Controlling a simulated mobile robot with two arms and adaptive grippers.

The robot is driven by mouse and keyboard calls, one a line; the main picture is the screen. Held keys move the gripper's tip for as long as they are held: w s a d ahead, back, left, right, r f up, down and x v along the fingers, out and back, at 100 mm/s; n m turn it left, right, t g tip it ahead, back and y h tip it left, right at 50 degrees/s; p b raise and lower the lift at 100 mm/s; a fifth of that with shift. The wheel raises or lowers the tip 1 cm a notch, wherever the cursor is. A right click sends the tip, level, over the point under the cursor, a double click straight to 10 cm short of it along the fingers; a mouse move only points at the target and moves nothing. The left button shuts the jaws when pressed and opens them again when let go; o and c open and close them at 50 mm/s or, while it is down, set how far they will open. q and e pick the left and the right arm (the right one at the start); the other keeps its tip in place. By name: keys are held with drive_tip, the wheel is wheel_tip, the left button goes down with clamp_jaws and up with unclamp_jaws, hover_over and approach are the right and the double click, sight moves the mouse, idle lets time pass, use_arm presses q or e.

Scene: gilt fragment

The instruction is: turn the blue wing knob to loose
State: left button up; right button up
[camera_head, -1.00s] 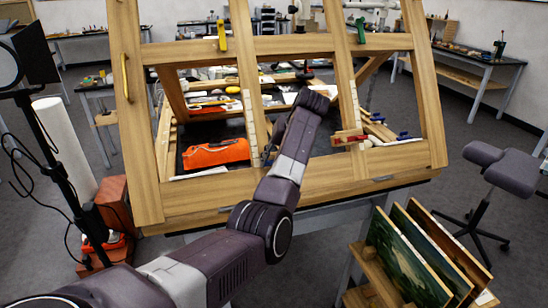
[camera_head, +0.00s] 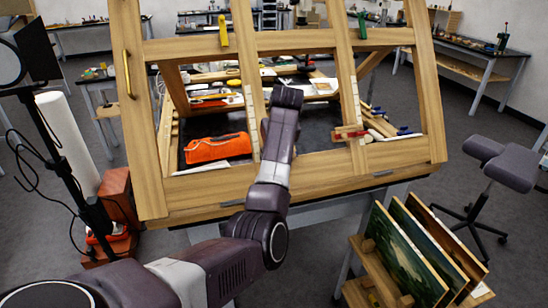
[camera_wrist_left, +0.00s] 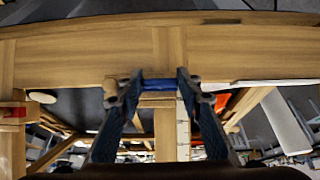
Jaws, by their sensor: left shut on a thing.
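The blue wing knob (camera_wrist_left: 160,84) shows in the left wrist view as a short blue piece against the wooden bar. My left gripper (camera_wrist_left: 158,86) has its two dark fingers on either side of it, closed on it. In the head view my left arm reaches up in front of the wooden easel frame (camera_head: 330,183). There its wrist hides the fingers and the blue knob. How far the knob is turned cannot be told. My right gripper is in neither view.
A yellow knob (camera_head: 222,31) and a green knob (camera_head: 361,27) sit on the upper bar. An orange pouch (camera_head: 217,148) and a red clamp (camera_head: 350,133) lie behind the frame. Framed paintings (camera_head: 400,250) stand at the lower right, a lamp stand (camera_head: 62,170) at the left.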

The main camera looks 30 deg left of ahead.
use_arm(q)
drive_tip(key=shift+s+d+f, duration=0.1)
drive_tip(key=shift+f, duration=0.15)
drive_tip(key=o, duration=1.2)
drive_tip(key=shift+r, duration=0.1)
drive_tip(key=shift+c, duration=0.2)
drive_tip(key=shift+r, duration=0.15)
drive_tip(key=v, duration=1.1)
drive_tip(key=shift+r, duration=0.35)
drive_tip(key=shift+d, duration=0.15)
